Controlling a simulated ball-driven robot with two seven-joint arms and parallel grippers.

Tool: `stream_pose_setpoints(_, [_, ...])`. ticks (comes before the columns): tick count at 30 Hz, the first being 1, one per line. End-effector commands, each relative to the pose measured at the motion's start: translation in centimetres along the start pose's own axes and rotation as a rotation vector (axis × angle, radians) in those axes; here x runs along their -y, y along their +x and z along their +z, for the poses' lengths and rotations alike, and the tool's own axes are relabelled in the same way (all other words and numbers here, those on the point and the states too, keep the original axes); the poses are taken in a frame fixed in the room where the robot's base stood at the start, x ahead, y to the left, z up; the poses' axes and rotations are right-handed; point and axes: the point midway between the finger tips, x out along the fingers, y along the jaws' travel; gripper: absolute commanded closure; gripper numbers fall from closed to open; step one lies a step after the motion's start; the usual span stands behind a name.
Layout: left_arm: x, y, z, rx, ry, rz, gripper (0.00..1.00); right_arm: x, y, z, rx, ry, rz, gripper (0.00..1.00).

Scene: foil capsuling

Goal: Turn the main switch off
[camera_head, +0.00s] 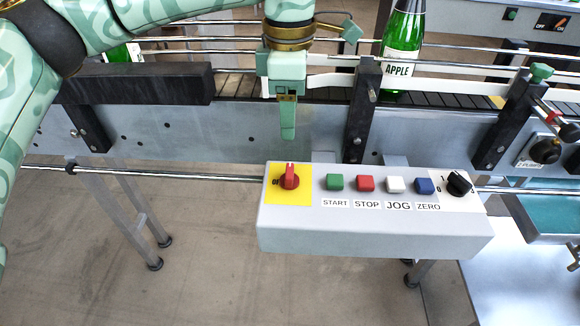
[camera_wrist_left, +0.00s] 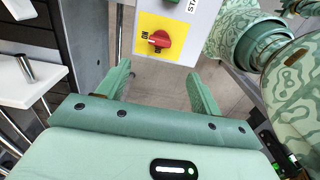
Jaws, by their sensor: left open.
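The main switch (camera_head: 289,178) is a red rotary knob on a yellow plate at the left end of the grey control box (camera_head: 370,235). Its grip stands upright in the head view, with "OF" lettering to its left. In the left wrist view the knob (camera_wrist_left: 160,40) lies sideways, its grip pointing towards the "ON" lettering. My left gripper (camera_head: 288,128) points down above and behind the knob, apart from it. In the left wrist view its two fingers (camera_wrist_left: 160,88) are spread, with nothing between them and the knob beyond the tips. My right gripper is not visible.
Green, red, white and blue buttons (camera_head: 425,186) and a black selector (camera_head: 459,183) sit right of the switch. Behind the box runs a conveyor with rails and a green bottle (camera_head: 401,45). A black post (camera_head: 362,115) stands right of my left gripper.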

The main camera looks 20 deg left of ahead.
Motion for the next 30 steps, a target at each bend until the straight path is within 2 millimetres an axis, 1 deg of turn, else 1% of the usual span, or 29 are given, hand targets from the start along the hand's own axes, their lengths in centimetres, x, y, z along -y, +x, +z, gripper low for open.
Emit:
stream_pose_setpoints(1, [-0.1, 2.0, 0.0, -0.003, 0.001, -0.010, 0.35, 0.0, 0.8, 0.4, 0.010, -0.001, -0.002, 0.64])
stream_pose_setpoints(6, [-0.1, 6.7, 0.0, -0.003, 0.001, -0.010, 0.35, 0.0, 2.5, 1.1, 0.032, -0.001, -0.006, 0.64])
stream_pose_setpoints(10, [0.0, 9.7, 0.0, -0.002, 0.000, -0.010, 0.35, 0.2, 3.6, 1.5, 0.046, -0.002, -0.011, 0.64])
stream_pose_setpoints(13, [0.0, 11.4, 0.0, -0.002, 0.000, -0.008, 0.35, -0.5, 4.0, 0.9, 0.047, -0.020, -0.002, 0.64])
stream_pose_setpoints(15, [0.0, 12.3, 0.0, -0.001, -0.001, -0.007, 0.35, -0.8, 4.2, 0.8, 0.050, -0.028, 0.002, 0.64])
stream_pose_setpoints(19, [0.0, 13.2, 0.0, 0.000, 0.000, -0.003, 0.35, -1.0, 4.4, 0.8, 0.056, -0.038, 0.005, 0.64])
stream_pose_setpoints(29, [0.0, 13.3, 0.0, 0.000, 0.000, -0.001, 0.35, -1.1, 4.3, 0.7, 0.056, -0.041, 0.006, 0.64])
stream_pose_setpoints(30, [0.0, 13.3, 0.0, 0.000, 0.000, -0.001, 0.46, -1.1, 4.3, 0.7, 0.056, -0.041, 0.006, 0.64])
